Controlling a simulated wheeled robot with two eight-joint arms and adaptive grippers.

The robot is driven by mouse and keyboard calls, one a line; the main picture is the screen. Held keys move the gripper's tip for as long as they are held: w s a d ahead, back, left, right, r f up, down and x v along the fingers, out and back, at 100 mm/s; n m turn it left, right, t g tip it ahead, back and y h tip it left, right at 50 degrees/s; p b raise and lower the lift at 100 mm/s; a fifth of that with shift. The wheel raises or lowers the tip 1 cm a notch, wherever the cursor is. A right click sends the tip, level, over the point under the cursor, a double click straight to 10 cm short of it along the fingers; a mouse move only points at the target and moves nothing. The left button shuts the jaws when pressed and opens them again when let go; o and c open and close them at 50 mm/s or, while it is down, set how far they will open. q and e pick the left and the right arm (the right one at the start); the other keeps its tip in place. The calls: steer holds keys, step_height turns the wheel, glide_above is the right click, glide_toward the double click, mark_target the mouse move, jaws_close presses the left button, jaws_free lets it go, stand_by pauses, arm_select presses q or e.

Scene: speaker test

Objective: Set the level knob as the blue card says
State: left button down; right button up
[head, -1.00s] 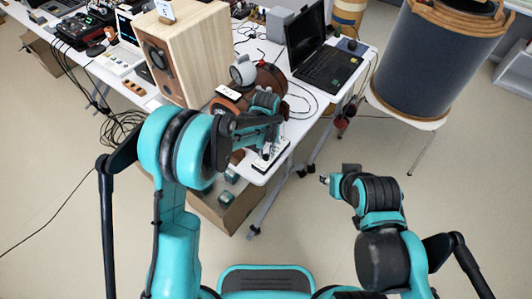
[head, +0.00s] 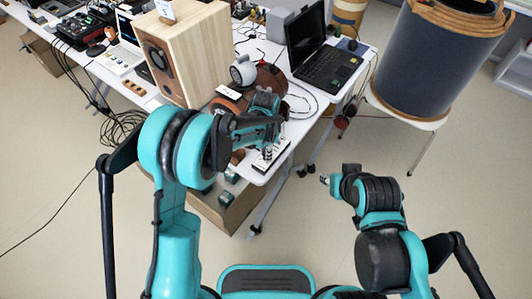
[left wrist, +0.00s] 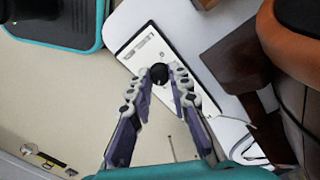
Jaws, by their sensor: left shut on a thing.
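A white panel box (head: 262,164) lies at the near corner of the white table. In the left wrist view the panel (left wrist: 142,47) carries printed marks and a round black knob (left wrist: 160,73). My left gripper (head: 268,150) is over the panel in the head view. In the left wrist view its fingertips (left wrist: 161,78) are on either side of the knob, shut on it. A small card (head: 165,9) stands on top of the wooden speaker; its marking is too small to read. My right gripper (head: 325,180) is over bare floor, away from the table; its fingers are unclear.
The wooden speaker (head: 183,52) stands left of the panel. A brown round object (head: 271,77) and a white-grey device (head: 243,70) sit behind my left gripper. A black laptop (head: 322,55) and loose cables lie further right. Boxes (head: 225,205) are under the table.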

arm_select(q)
steer(key=m, duration=0.4)
steer(key=shift+m, duration=0.3)
steer(key=m, duration=0.3)
steer(key=shift+m, duration=0.4)
steer(key=m, duration=0.4)
steer(key=shift+m, duration=1.7)
steer(key=c, duration=1.4)
jaws_free()
